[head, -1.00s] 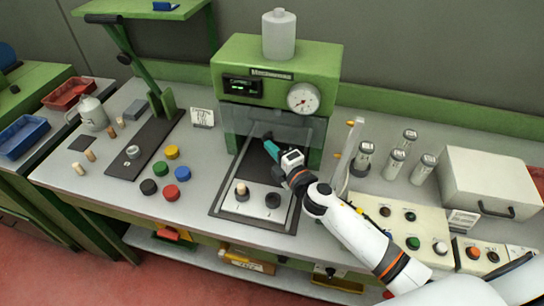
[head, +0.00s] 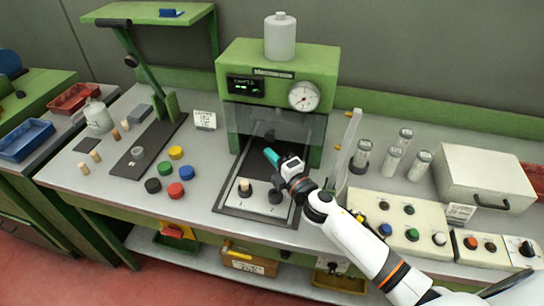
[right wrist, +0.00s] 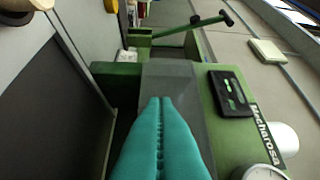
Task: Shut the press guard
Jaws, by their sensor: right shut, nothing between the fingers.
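The press (head: 315,60) is a green machine at the back middle of the bench in the head view. Its guard (head: 240,118) is a clear grey panel across the front of the opening; it also shows in the right wrist view (right wrist: 175,80). How far down its lower edge reaches is hard to tell. My right gripper (head: 268,153) is shut and empty, its teal fingers in front of the guard and above the dark press bed. In the right wrist view the fingertips (right wrist: 160,100) overlap the panel; contact cannot be told. My left gripper is out of view.
A cork (head: 244,184) and a black knob (head: 275,196) are at the bed's front. A clear upright strip (head: 347,145) and several glass jars (head: 391,162) stand right of the press. Coloured caps (head: 175,190) lie at left. A control box (head: 410,210) is at front right.

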